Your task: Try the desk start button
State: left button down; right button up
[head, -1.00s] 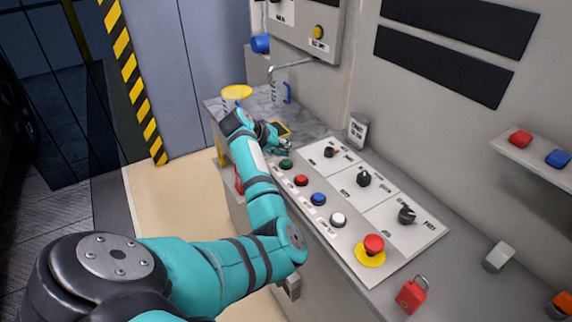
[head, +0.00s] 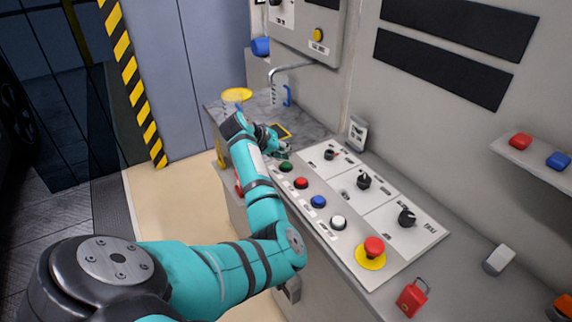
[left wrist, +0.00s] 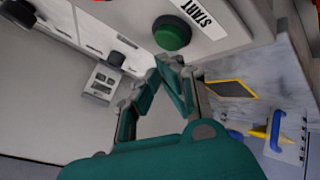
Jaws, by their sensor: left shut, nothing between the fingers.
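The green start button (head: 286,166) is at the far left end of the button row on the desk's control panel (head: 352,251). In the left wrist view the green button (left wrist: 172,33) sits beside a white START label (left wrist: 197,13). My left gripper (head: 281,152) is at the panel's far end, just beyond the green button. In the left wrist view its fingers (left wrist: 170,66) are together and empty, with the tips close below the button. A small gap appears between tips and button; I cannot tell the exact distance. My right gripper is not in view.
Red (head: 301,182), blue (head: 318,200) and white (head: 338,221) buttons and a red emergency stop (head: 374,245) follow along the panel. A red padlock (head: 412,297) lies on the desk. The floor at left is clear.

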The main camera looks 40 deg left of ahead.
aim_at(284, 163)
pick_arm(q)
jog(key=shift+f, duration=0.15)
dwell(0.3)
jog(key=shift+f, duration=0.3)
jog(key=shift+f, duration=0.55)
dwell(0.8)
jog(key=shift+r, duration=0.1)
jog(key=shift+r+p, duration=0.9)
jog(key=shift+p, duration=0.1)
notch_tip(284, 163, up, 5)
jog(key=p, duration=0.5)
